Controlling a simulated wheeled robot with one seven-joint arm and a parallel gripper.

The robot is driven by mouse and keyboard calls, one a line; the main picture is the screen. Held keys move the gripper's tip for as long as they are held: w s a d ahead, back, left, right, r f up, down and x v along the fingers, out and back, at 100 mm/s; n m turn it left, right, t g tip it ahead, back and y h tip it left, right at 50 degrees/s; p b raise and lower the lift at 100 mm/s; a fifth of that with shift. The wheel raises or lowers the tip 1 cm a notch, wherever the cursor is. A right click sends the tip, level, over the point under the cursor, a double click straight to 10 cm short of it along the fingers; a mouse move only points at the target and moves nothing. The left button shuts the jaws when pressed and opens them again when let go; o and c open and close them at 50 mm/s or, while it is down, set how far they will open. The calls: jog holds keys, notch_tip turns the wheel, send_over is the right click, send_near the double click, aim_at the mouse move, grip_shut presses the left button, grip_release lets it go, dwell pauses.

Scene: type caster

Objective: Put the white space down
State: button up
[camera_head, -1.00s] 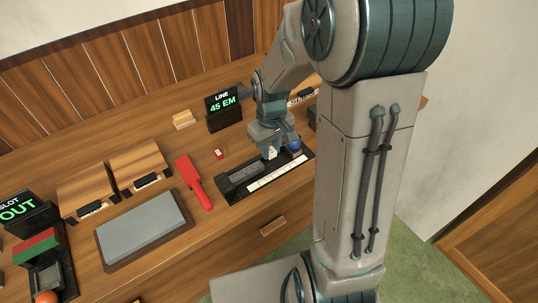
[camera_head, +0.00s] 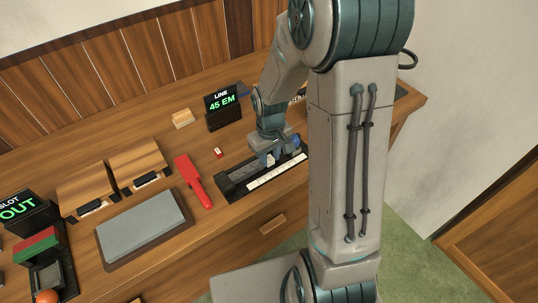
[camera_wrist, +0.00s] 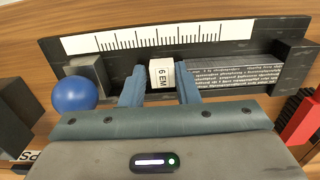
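The white space (camera_wrist: 161,74) is a small white block marked "6 EM". In the wrist view it sits between the two fingertips of my gripper (camera_wrist: 161,80), which look closed against its sides. My gripper (camera_head: 272,157) is over the dark composing stick (camera_head: 232,187), with the white block low at its channel. In the wrist view the block is between a grey end block (camera_wrist: 90,72) and a line of set type (camera_wrist: 232,75) in the stick (camera_wrist: 290,65). Whether its underside touches the stick is hidden.
The stick carries a white ruler strip (camera_head: 277,177) and a blue knob (camera_wrist: 75,94). A red-handled tool (camera_head: 192,180) and a small red-and-white block (camera_head: 217,153) lie to its left. A "LINE 45 EM" display (camera_head: 222,109) stands behind. A grey slab (camera_head: 140,226) lies farther left.

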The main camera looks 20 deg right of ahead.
aim_at(269, 159)
jog(key=shift+a+r, duration=0.1)
jog(key=shift+a, duration=0.05)
jog(key=shift+r, duration=0.25)
notch_tip(269, 159, up, 12)
jog(key=s+r+m+t, duration=0.1)
jog(key=s+r, duration=0.1)
jog(key=s, duration=0.5)
jog(key=s+r+m+t, duration=0.2)
jog(key=s+r, duration=0.1)
jog(key=s, duration=0.4)
jog(key=shift+s+r, duration=0.25)
jog(key=shift+s, duration=0.05)
jog(key=shift+a, duration=0.1)
